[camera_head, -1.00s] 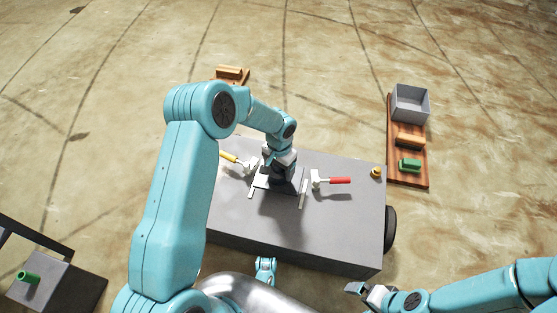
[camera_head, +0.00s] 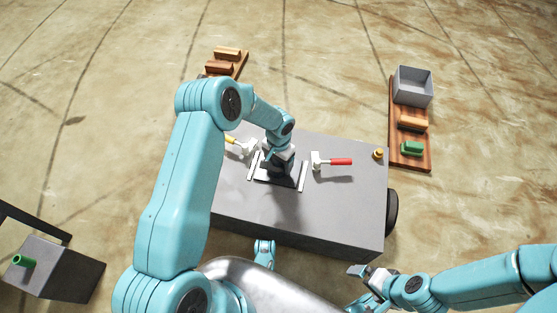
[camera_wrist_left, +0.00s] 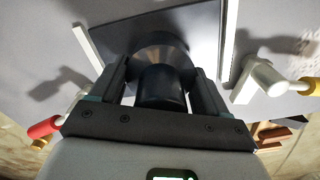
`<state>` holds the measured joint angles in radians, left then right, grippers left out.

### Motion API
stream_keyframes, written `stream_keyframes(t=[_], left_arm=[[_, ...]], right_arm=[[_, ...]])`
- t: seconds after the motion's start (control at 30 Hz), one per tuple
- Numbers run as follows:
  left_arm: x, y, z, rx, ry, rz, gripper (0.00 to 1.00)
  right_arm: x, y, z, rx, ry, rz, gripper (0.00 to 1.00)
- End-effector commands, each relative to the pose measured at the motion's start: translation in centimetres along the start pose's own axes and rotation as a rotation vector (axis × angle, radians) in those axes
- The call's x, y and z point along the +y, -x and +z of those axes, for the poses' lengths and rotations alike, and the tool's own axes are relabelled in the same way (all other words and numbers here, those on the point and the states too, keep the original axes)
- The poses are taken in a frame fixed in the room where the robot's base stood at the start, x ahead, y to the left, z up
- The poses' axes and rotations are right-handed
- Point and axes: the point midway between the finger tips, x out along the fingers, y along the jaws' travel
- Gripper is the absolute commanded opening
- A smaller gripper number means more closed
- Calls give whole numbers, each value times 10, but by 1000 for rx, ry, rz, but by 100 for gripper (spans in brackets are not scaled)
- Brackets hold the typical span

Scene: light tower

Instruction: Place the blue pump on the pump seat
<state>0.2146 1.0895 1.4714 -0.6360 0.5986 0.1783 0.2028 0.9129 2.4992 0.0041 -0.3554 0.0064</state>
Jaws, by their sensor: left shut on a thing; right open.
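My left gripper (camera_head: 279,155) is low over the middle of the grey table and shut on the pump. In the left wrist view the pump (camera_wrist_left: 160,86) is a dark, rounded body between the two fingers; its blue does not show in this light. Its wide end faces a dark plate with pale strips on both sides, which looks like the pump seat (camera_head: 292,182); it also shows in the wrist view (camera_wrist_left: 200,28). I cannot tell whether the pump touches the seat. My right gripper (camera_head: 366,275) is open and empty in front of the table's near right corner.
A small yellow part (camera_head: 378,154) sits near the right edge. A wooden board (camera_head: 414,161) with a grey bin (camera_head: 413,86) lies right, on the floor.

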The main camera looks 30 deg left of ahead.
Motion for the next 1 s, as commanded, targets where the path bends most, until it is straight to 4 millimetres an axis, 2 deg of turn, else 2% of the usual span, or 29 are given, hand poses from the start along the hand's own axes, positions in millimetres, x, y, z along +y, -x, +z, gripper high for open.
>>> stream_keyframes(t=[0.07, 0.1, 0.13, 0.17, 0.37, 0.47, 0.57, 0.8, 1.0], left_arm=[[0, -1, -1, 3, 0, -1, 0], [0, -2, 0, 0, 0, 0, 85], [0, -2, 0, -1, 0, 0, 95], [0, -2, 0, -1, 0, 0, 100], [0, -1, 0, -1, 0, 0, 100], [0, 6, 0, 0, 0, 0, 100], [0, 25, 0, 1, 0, -1, 100], [0, 82, 0, 2, -1, -1, 100], [0, 113, 0, 1, 0, -1, 100]], right_arm=[[1, -3, -1, 4, 1, 0, 100], [1, -2, -2, 5, 1, 0, 100], [1, -2, -2, 5, 1, 0, 100], [1, -2, -2, 5, 1, 0, 100], [0, -1, -1, 4, 1, 0, 100], [-2, 4, 1, -2, 1, 0, 100], [-5, 11, 2, -6, 4, -1, 100], [-15, 30, 7, -20, 19, -2, 100], [-20, 38, 11, -29, 27, -3, 100]])
